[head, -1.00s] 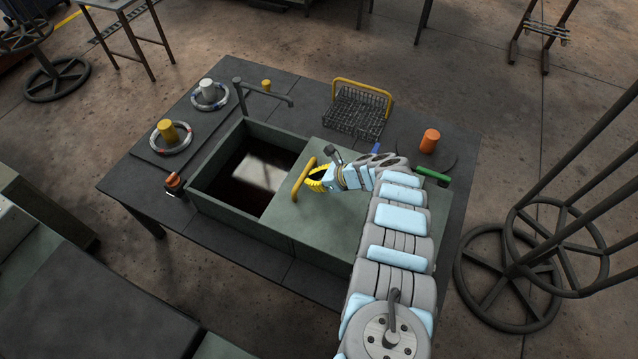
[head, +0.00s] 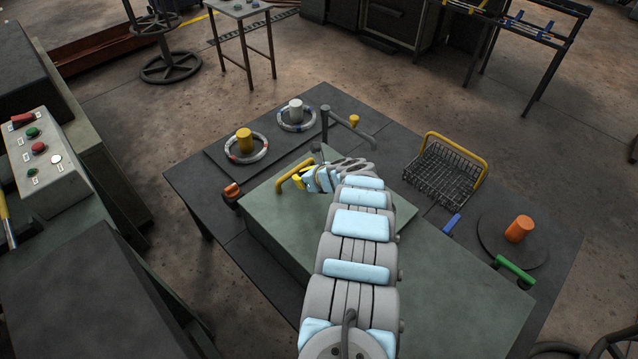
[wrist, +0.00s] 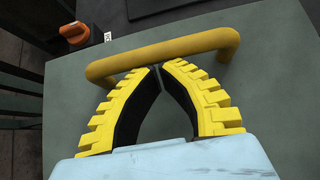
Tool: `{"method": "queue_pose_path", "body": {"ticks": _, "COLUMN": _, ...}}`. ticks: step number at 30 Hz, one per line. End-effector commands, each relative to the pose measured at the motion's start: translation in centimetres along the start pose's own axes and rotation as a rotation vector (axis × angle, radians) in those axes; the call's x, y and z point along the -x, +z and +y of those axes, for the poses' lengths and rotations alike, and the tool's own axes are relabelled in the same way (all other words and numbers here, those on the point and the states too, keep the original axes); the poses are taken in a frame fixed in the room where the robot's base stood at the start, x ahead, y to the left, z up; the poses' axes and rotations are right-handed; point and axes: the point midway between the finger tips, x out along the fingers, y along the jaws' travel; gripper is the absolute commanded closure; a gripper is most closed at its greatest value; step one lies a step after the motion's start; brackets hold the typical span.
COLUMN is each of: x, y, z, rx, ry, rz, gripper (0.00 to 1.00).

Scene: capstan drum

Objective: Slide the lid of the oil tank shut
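The oil tank's flat grey-green lid (head: 280,208) has a yellow bar handle (head: 295,175) near its left end. In the head view the lid lies over the left part of the tank, and no dark opening shows. My arm hides the lid's middle. My gripper (head: 304,181) is at the right side of the handle. In the wrist view, the yellow-padded fingers of my gripper (wrist: 157,71) have their tips nearly together against the near side of the handle (wrist: 165,48). The fingers are not around the bar and hold nothing that I can see.
An orange knob (head: 231,191) sits just left of the lid. Yellow (head: 244,141) and white (head: 296,110) posts with rings stand behind it, near a dark bent pipe (head: 348,128). A wire basket (head: 440,175), green handle (head: 514,269) and orange cylinder (head: 519,229) are to the right.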

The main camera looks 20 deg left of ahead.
Motion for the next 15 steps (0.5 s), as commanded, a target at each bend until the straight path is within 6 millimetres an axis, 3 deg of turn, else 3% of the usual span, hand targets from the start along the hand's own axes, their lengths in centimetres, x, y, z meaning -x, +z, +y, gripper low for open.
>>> {"method": "queue_pose_path", "body": {"ticks": 15, "x": -0.81, "y": 0.65, "z": 0.56, "rx": 0.000, "ry": 0.001, "rz": 0.001, "gripper": 1.00}}
